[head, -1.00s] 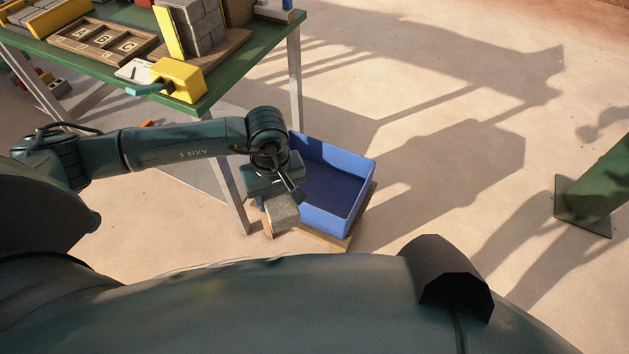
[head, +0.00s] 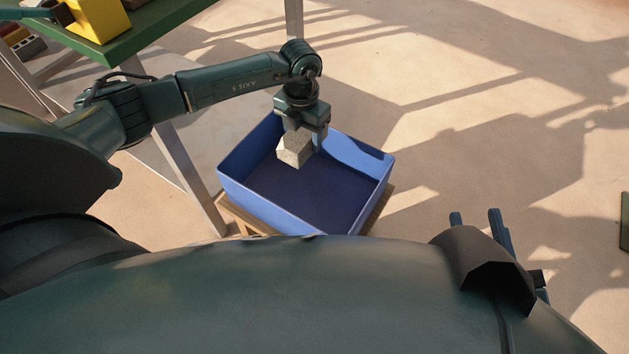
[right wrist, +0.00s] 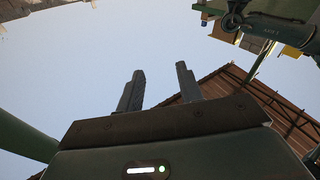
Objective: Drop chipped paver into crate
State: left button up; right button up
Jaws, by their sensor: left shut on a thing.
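The chipped paver (head: 295,148) is a grey block with an uneven, angled outline. My left gripper (head: 302,138) is shut on it and holds it over the blue crate (head: 255,208). The crate's dark floor shows bare below the paver. The exact height of the paver above the crate floor is hard to tell. My right gripper (right wrist: 158,92) is open and empty in the right wrist view, its two fingers apart. Its fingers also show at the lower right of the head view (head: 481,228).
The crate stands on a wooden pallet (head: 378,210). A green table (head: 150,22) with a yellow block (head: 97,20) stands at the upper left, its grey leg (head: 190,180) close to the crate's left side.

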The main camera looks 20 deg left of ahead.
pick_arm(q)
jog(key=shift+w+f+n+b, duration=0.3)
jog(key=shift+w+f+n, duration=0.1)
jog(key=shift+w, duration=0.05)
notch_tip(320, 180, down, 4)
jog(key=b, duration=0.3)
jog(key=shift+r, duration=0.2)
jog(key=shift+f+b, duration=0.95)
pick_arm(e)
jog(key=shift+w+a+r+m+t+y, duration=0.1)
jog(key=shift+w+a+m+t+y, duration=0.3)
jog(key=shift+y, duration=0.4)
jog(key=shift+s+r, duration=0.1)
